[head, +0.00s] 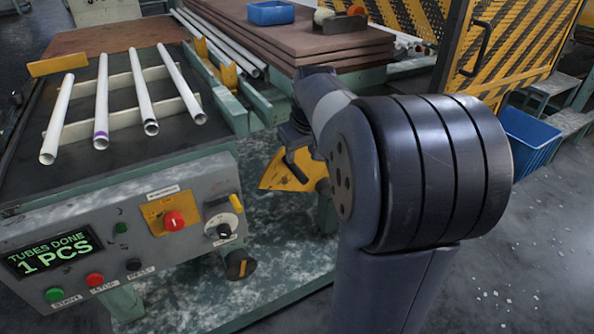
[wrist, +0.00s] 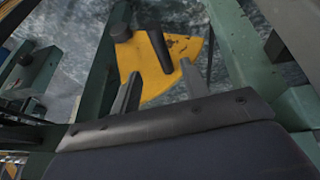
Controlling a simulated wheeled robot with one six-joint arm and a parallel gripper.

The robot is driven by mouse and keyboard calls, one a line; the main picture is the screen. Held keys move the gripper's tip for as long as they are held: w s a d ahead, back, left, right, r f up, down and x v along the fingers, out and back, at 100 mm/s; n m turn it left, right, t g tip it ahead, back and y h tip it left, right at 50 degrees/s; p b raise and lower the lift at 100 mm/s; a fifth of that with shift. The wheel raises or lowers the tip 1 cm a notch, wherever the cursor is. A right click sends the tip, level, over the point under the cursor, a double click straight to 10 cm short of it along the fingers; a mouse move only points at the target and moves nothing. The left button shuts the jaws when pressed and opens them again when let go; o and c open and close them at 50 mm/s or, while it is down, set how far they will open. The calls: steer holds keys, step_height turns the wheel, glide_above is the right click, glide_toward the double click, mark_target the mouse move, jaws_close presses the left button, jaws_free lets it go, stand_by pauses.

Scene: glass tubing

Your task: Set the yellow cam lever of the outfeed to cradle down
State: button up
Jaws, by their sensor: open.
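A yellow fan-shaped piece (head: 276,174) shows low beside the green frame in the head view, partly behind my arm. In the wrist view the same yellow piece (wrist: 180,55) lies ahead of my gripper, with small dark marks on it. A dark bar (wrist: 158,50) crosses its face, beside a dark round knob (wrist: 121,30). I cannot tell which of these parts is the lever's handle. My gripper (wrist: 160,88) is open and empty, its two fingers apart and pointing at the yellow piece. Whether a finger touches it is unclear. In the head view my arm mostly hides the gripper.
Several white tubes (head: 101,100) lie on a rack, one with a purple band. The control panel (head: 130,228) reads "TUBES DONE 1 PCS". Green frame bars (wrist: 232,45) flank my gripper closely. Brown boards (head: 290,35) are stacked behind; a yellow-black mesh guard (head: 505,45) stands at right.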

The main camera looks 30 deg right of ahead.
mark_target(298, 170)
steer(key=b+x, duration=0.2)
steer(key=x, duration=0.6)
steer(key=shift+w+f, duration=0.15)
steer(key=shift+f, duration=0.15)
steer(key=shift+c, duration=0.5)
jaws_close()
